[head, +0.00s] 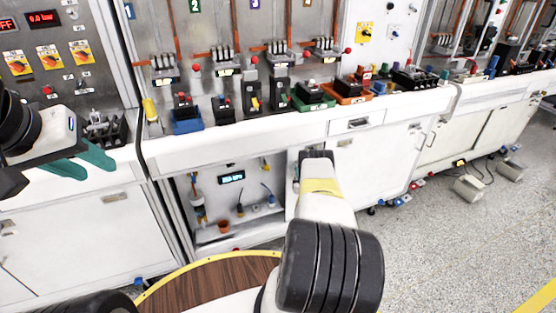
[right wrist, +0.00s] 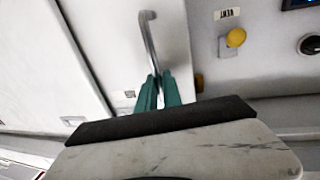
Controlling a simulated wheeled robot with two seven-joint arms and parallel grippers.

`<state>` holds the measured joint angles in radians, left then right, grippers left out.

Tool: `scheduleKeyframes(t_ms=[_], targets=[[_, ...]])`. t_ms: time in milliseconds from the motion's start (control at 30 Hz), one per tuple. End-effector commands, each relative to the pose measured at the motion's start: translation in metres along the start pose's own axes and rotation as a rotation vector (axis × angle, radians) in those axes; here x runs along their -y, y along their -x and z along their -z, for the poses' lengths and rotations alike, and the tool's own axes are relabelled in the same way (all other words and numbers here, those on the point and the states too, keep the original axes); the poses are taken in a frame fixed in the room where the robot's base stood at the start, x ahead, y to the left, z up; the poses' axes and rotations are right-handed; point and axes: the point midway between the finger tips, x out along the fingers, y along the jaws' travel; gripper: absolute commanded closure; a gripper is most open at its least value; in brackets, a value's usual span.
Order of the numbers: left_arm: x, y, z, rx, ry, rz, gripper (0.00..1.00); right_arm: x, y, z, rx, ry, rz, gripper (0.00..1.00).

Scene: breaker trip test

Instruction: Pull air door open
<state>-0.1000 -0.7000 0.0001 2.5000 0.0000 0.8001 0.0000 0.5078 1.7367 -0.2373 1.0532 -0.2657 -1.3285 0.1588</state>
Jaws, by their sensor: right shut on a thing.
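The air door (right wrist: 130,45) is a white panel in the right wrist view, with a grey bar handle (right wrist: 150,38) on it. The teal fingers of my right gripper (right wrist: 157,84) are shut on the lower end of this handle. In the head view my right arm reaches to the lower bench front beside an open compartment (head: 262,222); the arm hides the handle and fingers there. My left gripper (head: 84,160) is open and empty, with teal fingers in front of the left bench.
A yellow knob (right wrist: 236,37) and black dial (right wrist: 309,44) sit right of the handle. The compartment holds a small display (head: 231,177) and fittings. Breakers and colored blocks line the bench top. White cabinet doors (head: 370,170) stand right; speckled floor (head: 455,250) is clear in front.

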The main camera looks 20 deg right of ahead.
Motion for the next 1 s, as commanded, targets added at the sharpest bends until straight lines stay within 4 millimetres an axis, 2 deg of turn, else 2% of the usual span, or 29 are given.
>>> scheduleKeyframes(t_ms=[433, 467, 500, 567, 867, 1000], targets=[[0.0, 0.0, 0.0, 0.0, 0.0, 0.0, 0.64, -0.003, -0.001, 0.001, -0.001, 0.0, 0.0, 1.0], [0.0, 0.0, 0.0, 0.0, 0.0, 0.0, 0.64, -0.003, -0.001, 0.001, -0.001, 0.0, 0.0, 0.86], [0.0, 0.0, 0.0, 0.0, 0.0, 0.0, 0.64, -0.003, -0.001, 0.001, -0.001, 0.0, 0.0, 0.78], [0.0, 0.0, 0.0, 0.0, 0.0, 0.0, 0.64, -0.003, -0.001, 0.001, -0.001, 0.0, 0.001, 0.69], [0.0, 0.0, 0.0, 0.0, 0.0, 0.0, 0.64, -0.003, 0.0, 0.0, 0.0, 0.0, 0.001, 0.69], [0.0, 0.0, 0.0, 0.0, 0.0, 0.0, 0.64, -0.003, 0.011, -0.001, 0.003, 0.0, 0.0, 0.69]])
